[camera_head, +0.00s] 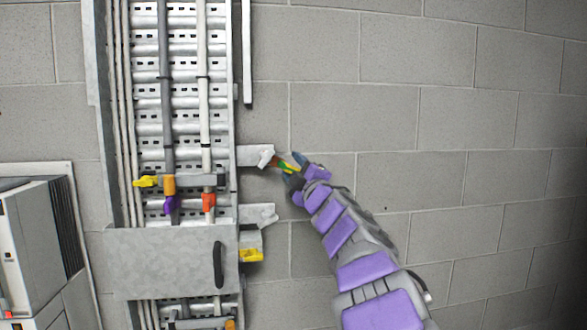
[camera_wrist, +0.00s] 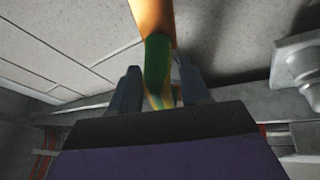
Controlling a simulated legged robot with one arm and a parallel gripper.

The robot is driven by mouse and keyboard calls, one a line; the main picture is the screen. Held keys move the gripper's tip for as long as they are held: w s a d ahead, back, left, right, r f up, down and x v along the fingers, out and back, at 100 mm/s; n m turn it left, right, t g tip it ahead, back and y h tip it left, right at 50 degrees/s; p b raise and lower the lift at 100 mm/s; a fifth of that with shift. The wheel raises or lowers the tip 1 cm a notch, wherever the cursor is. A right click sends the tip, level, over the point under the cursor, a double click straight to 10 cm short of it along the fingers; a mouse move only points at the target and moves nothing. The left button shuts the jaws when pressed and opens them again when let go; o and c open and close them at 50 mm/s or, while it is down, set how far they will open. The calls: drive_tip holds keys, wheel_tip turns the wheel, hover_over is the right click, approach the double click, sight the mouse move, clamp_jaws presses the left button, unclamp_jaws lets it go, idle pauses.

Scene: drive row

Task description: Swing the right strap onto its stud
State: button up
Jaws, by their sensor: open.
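A green and yellow strap with an orange end (camera_head: 287,168) is at the tip of my arm, right of the panel. In the wrist view the strap (camera_wrist: 157,62) runs between my two dark fingers, with a gap visible on the left side; contact on the right is unclear. My gripper (camera_head: 296,168) is open around it and also fills the lower wrist view (camera_wrist: 157,88). A grey bracket with a knobbed end (camera_head: 264,156) lies just left of the strap. A grey stepped part (camera_wrist: 300,70) shows at the right of the wrist view. I cannot make out the stud clearly.
A second grey bracket (camera_head: 258,214) sits below, with a yellow block (camera_head: 251,255) under it. A cable tray (camera_head: 185,100) and a grey cover with a black handle (camera_head: 170,262) stand left. The block wall (camera_head: 460,130) to the right is clear.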

drive_tip(key=shift+a, duration=0.55)
drive_tip(key=c, duration=0.4)
drive_tip(key=shift+d, duration=0.1)
clamp_jaws()
